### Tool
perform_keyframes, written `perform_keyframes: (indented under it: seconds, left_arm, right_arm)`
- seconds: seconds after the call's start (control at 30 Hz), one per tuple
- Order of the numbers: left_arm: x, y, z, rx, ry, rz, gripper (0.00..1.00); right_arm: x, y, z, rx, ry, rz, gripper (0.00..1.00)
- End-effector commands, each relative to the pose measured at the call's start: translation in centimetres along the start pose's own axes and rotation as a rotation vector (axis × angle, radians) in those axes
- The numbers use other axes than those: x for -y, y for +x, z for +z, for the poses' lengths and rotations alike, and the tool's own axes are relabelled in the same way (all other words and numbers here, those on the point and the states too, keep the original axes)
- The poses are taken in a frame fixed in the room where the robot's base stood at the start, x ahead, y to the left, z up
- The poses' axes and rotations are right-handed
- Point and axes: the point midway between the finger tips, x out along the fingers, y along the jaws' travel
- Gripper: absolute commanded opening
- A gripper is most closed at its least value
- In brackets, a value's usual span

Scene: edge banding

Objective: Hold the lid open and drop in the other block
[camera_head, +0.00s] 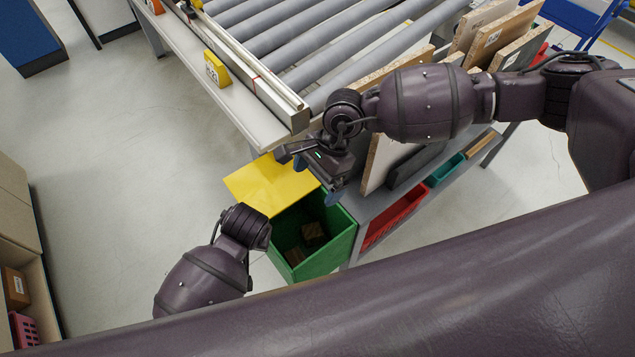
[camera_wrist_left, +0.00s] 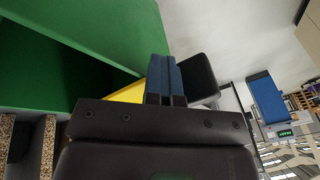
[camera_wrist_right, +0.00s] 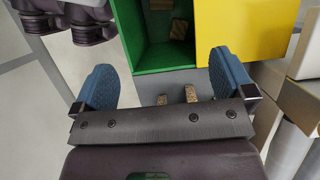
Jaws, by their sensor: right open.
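The green bin (camera_head: 343,238) stands open, with its yellow lid (camera_head: 268,187) swung out to the far left. Two brown blocks lie inside, one (camera_head: 314,232) toward the right and one (camera_head: 295,255) nearer the front. The right wrist view shows them too, in the bin (camera_wrist_right: 125,30) beside the lid (camera_wrist_right: 238,30). My right gripper (camera_wrist_right: 162,85) is open and empty, above and beside the bin. My left gripper (camera_wrist_left: 163,65) has its blue fingers together beside the bin, with yellow lid behind them. Its fingers are hidden in the head view; I cannot tell whether they touch the lid.
A roller conveyor (camera_head: 300,45) with a yellow measuring device (camera_head: 217,68) runs behind the bin. Upright boards and a shelf with a red tray (camera_head: 395,216) and a teal tray (camera_head: 446,171) stand to the right.

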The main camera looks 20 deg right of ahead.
Motion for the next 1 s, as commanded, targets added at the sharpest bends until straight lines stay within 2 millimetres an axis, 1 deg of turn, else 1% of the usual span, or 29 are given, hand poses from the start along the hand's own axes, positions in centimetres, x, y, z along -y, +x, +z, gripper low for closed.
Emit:
perform_keyframes:
  seconds: [0.8, 1.0]
  left_arm:
    - [0.2, 0.0, -0.1, -0.002, -0.001, -0.003, 0.0]
    - [0.2, 0.0, -0.1, -0.002, -0.002, -0.003, 0.0]
  right_arm:
    - [0.0, -6.2, 2.4, 0.0, -0.001, -0.002, 1.0]
    - [-0.1, -7.0, 2.8, 0.0, 0.0, 0.001, 1.0]
